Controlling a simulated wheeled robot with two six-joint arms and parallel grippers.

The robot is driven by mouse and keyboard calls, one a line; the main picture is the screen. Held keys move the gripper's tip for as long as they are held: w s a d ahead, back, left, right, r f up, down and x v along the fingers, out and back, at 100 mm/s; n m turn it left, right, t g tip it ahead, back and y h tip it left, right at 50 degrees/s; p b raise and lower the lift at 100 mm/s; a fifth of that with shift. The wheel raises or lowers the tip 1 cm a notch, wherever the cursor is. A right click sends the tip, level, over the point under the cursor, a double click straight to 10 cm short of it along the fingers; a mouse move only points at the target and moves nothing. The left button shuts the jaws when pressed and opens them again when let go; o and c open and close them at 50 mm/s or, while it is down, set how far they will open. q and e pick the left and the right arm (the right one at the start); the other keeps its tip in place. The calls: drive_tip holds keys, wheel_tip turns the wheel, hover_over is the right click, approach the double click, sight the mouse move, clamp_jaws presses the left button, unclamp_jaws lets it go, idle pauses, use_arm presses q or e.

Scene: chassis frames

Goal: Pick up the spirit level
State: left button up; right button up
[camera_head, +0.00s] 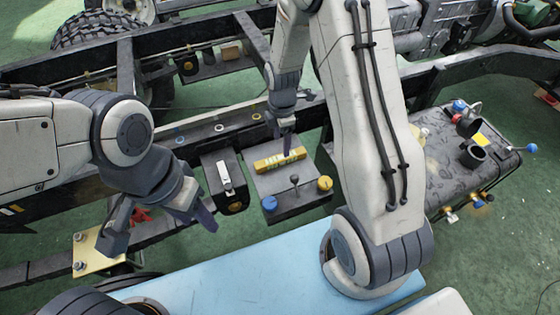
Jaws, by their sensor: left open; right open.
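The spirit level (268,165) is a short yellow bar lying on a grey box-like unit (262,187) on the chassis, near the middle of the view. My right gripper (287,143) reaches down from above, its tip right at the level's right half and covering a bit of it. It is open, seen nearly edge-on; I cannot tell whether it touches the level. My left gripper (160,228) is open and empty to the left, its two dark fingers spread wide, apart from the level.
The grey unit has a lever (295,184) and blue and yellow caps at its front. A black box (222,180) with a white switch stands to its left. A light blue surface (240,275) lies in front. A dark tank (463,150) with fittings is at right.

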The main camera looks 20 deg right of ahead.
sight(281, 157)
wheel_tip(281, 157, down, 8)
drive_tip(key=shift+a+r+b, duration=0.15)
drive_tip(key=shift+b, duration=0.2)
drive_tip(key=shift+c, duration=0.3)
clamp_jaws()
